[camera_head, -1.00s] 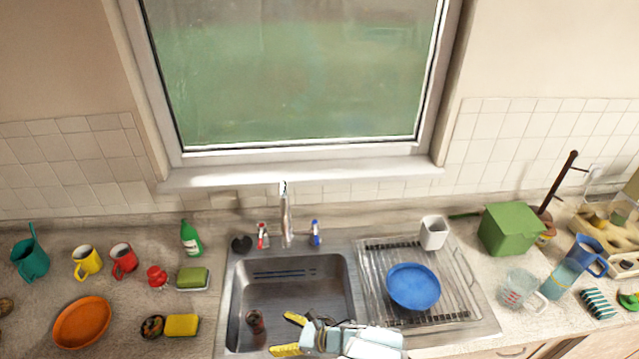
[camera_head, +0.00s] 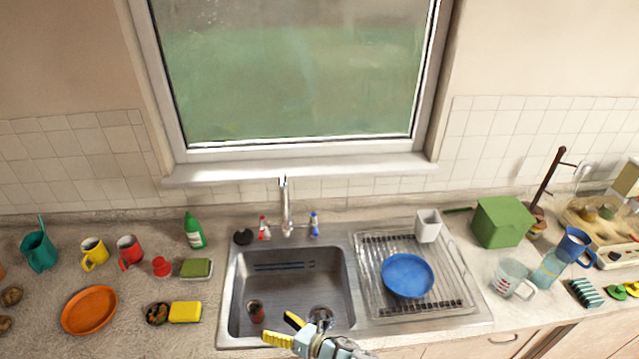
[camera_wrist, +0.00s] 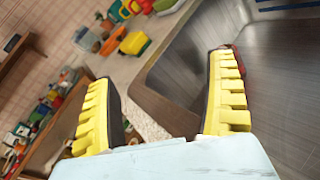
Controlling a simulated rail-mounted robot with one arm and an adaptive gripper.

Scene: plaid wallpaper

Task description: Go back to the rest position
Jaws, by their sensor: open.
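My gripper (camera_head: 287,330) is low at the front edge of the sink (camera_head: 240,300) in the head view. Its yellow-padded fingers are spread apart. In the wrist view my gripper (camera_wrist: 165,105) is open, with nothing between its fingers; the sink's corner and the counter lie beyond them. A small dark reddish-brown item (camera_head: 256,311) sits inside the sink, to the left of the gripper.
A blue plate (camera_head: 408,275) and a white cup (camera_head: 428,226) rest on the drying rack (camera_head: 440,301). The faucet (camera_head: 286,207) stands behind the sink. An orange plate (camera_head: 89,310), mugs and sponges occupy the left counter. A green box (camera_head: 502,222) and a measuring cup (camera_head: 512,278) stand right.

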